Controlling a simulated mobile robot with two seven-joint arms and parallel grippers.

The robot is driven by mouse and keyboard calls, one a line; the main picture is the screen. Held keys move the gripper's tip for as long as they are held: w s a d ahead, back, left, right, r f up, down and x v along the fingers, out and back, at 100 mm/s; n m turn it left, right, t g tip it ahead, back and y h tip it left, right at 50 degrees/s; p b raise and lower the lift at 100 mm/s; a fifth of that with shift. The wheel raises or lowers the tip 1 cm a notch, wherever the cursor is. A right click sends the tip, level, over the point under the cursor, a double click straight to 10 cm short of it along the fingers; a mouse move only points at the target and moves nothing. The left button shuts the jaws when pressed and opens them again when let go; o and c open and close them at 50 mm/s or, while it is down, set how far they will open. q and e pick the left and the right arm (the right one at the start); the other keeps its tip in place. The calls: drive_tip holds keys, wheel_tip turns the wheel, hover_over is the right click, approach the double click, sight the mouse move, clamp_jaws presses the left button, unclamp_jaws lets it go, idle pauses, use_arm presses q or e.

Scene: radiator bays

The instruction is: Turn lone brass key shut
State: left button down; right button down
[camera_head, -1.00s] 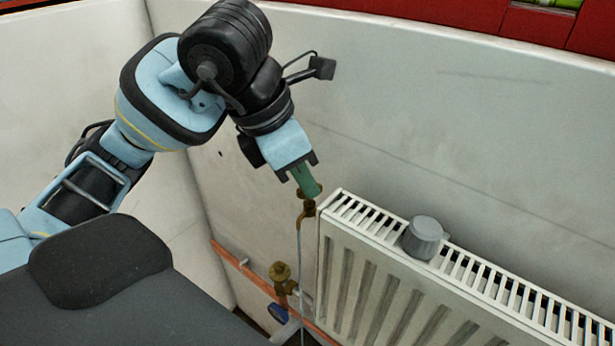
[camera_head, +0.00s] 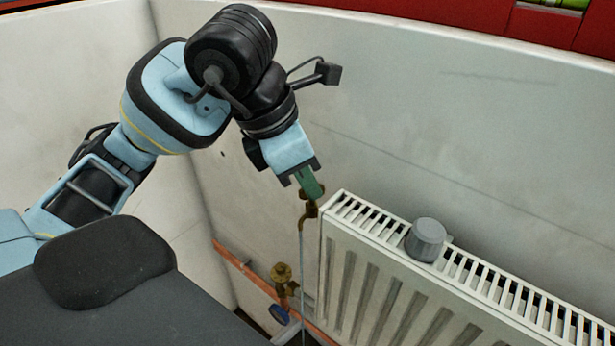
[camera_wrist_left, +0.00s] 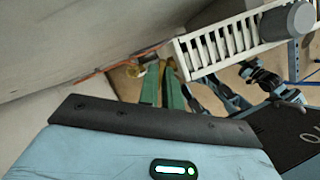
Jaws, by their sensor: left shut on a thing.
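The lone brass key sits on a brass fitting (camera_head: 308,211) at the top left corner of the radiator (camera_head: 342,262). My left gripper (camera_head: 314,190) has its green fingers shut on the key, and they hide most of it. The same green fingers show in the left wrist view (camera_wrist_left: 162,80), pointing toward the radiator's end. A thin pale line, like a stream of water, runs straight down from the fitting. The exact angle of the key cannot be made out. My right gripper is not in view.
A grey knob (camera_head: 426,239) stands on the radiator's top grille. The pale wall (camera_head: 450,110) rises close behind the gripper.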

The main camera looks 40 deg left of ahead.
use_arm(q)
drive_tip(key=shift+f+m+g+h, duration=0.15)
drive_tip(key=shift+m+g+h, duration=0.2)
drive_tip(key=shift+m, duration=0.65)
drive_tip(key=m+g+b, duration=0.1)
drive_tip(key=m, duration=0.1)
drive_tip(key=shift+w+m+h, duration=0.1)
drive_tip(key=shift+m+h, duration=0.15)
drive_tip(key=shift+m, duration=0.15)
drive_tip(key=m+g, duration=0.1)
drive_tip(key=m, duration=0.1)
drive_tip(key=shift+a+m+b, duration=0.1)
drive_tip(key=shift+m+b, duration=0.2)
drive_tip(key=shift+b, duration=0.05)
drive_tip(key=shift+w+m+g+b, duration=0.15)
drive_tip(key=shift+m+g+b, duration=0.35)
drive_tip(key=shift+m, duration=1.4)
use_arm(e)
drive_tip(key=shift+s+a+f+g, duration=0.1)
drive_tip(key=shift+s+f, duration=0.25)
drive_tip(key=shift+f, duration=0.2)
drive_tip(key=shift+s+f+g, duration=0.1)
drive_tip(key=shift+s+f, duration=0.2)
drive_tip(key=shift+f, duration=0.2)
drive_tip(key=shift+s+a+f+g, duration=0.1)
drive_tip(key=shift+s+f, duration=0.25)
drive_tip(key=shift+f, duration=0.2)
use_arm(q)
drive_tip(key=shift+f+g, duration=0.1)
drive_tip(key=shift+g, duration=0.15)
